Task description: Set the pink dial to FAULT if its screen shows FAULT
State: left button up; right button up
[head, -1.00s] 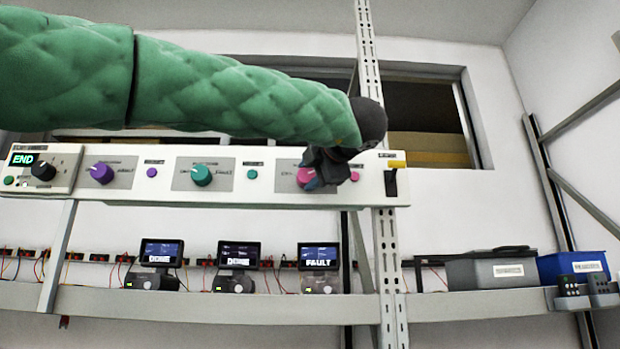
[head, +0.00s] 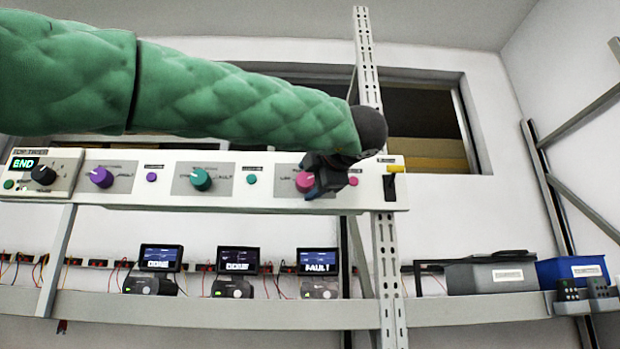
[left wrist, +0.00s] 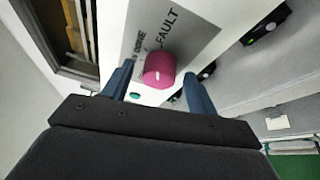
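The pink dial (head: 305,181) is on the white control panel (head: 270,200), partly covered by my left gripper (head: 316,178) in the head view. In the left wrist view the pink dial (left wrist: 158,70) lies between the two blue fingers of my left gripper (left wrist: 157,74), which are apart with gaps beside the dial. A FAULT label (left wrist: 168,24) and a DONE label show on its grey plate. The dial's exact setting is hard to read. Below it, the right-hand screen (head: 318,262) reads FAULT. My right gripper is not in view.
A purple dial (head: 101,177) and a teal dial (head: 201,179) sit left on the panel; their screens below seem to read DONE. A timer unit (head: 40,172) shows END. A perforated upright (head: 385,260) stands right of the dial. Grey and blue bins (head: 570,268) are far right.

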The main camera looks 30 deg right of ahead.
pick_arm(q)
jog(key=shift+s, duration=0.35)
jog(key=s+a+b, duration=0.1)
jog(key=s+b, duration=0.1)
jog(key=s, duration=0.5)
jog(key=shift+r, duration=0.15)
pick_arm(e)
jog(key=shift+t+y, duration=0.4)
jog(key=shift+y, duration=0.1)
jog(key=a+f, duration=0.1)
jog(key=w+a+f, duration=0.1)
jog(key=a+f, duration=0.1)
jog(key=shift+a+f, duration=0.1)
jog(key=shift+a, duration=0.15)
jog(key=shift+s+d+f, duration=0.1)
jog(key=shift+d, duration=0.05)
